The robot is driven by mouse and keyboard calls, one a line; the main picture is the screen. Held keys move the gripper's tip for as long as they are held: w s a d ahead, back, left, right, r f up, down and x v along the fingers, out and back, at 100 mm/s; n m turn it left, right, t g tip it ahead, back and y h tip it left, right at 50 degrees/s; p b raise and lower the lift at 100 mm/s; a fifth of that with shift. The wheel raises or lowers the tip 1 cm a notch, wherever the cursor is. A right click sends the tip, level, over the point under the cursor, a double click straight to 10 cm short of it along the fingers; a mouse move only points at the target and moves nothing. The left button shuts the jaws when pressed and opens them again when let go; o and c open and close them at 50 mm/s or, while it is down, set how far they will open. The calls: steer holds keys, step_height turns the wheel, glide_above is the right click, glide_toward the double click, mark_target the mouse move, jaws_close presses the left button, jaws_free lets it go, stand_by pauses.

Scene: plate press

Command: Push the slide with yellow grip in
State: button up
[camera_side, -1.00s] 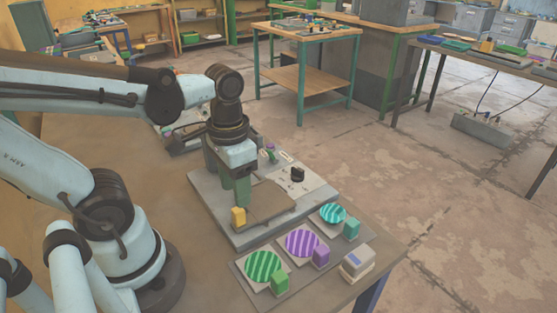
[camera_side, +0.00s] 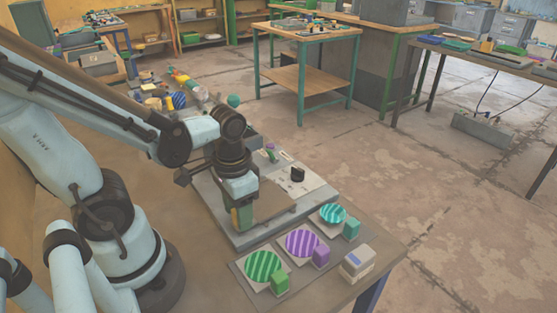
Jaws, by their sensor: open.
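The slide's yellow grip (camera_side: 235,217) shows as a small sliver at the near left edge of the grey press base (camera_side: 225,226). My gripper (camera_side: 242,224) points down right at the grip and hides most of it. Its green fingers are open; whether they touch the grip or straddle it I cannot tell. The brown slide plate (camera_side: 274,214) lies to the right of the fingers, partly hidden by them.
A black knob (camera_side: 297,174) stands on the press base. Green (camera_side: 263,266), purple (camera_side: 298,243) and teal (camera_side: 333,213) striped discs, with blocks beside them, lie along the front. A pale box (camera_side: 357,262) stands near the table's right edge. Several small objects lie behind my arm.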

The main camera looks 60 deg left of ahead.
steer(key=shift+c, duration=0.2)
jaws_close()
steer(key=shift+a, duration=3.85)
steer(key=shift+o, duration=0.2)
jaws_free()
step_height(320, 180, up, 12)
